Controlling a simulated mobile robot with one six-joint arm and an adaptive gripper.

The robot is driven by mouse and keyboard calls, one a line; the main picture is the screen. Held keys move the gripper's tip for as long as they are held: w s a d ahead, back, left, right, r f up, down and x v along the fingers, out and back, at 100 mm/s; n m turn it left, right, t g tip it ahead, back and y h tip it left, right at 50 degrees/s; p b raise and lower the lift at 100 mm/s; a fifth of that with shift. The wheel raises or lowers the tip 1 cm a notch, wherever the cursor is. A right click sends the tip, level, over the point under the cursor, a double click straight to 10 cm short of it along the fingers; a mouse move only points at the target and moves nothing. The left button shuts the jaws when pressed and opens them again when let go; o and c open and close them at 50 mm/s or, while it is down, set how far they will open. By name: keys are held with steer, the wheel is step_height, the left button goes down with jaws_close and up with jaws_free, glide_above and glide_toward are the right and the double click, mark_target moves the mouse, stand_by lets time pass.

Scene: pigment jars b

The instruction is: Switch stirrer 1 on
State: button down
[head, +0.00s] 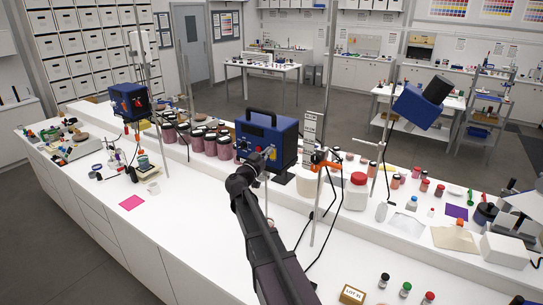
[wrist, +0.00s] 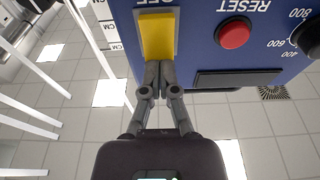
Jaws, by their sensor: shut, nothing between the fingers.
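A blue stirrer box (head: 262,134) with a black handle is at the middle of the long white bench in the head view. My gripper (head: 268,153) is at its front face. In the wrist view that blue panel (wrist: 197,62) appears upside down, with a yellow switch (wrist: 157,35) beside the lettering "OFF". My gripper (wrist: 159,65) is shut and empty, its fingertips at the near edge of the yellow switch. I cannot tell whether they touch it. No stirrer number is readable. Other blue stirrer units are at the left (head: 131,101) and right (head: 415,106).
In the wrist view, a red RESET button (wrist: 235,33), a dark display (wrist: 236,79) and a black dial (wrist: 309,39) are right of the switch. Pink-filled jars (head: 196,140) crowd left of the box. An orange clamp (head: 324,161) on a rod and a white red-lidded jar (head: 357,188) are right.

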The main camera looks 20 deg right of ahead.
steer(key=shift+w+d, duration=0.1)
steer(key=v, duration=0.4)
steer(key=shift+r, duration=0.4)
stand_by(0.5)
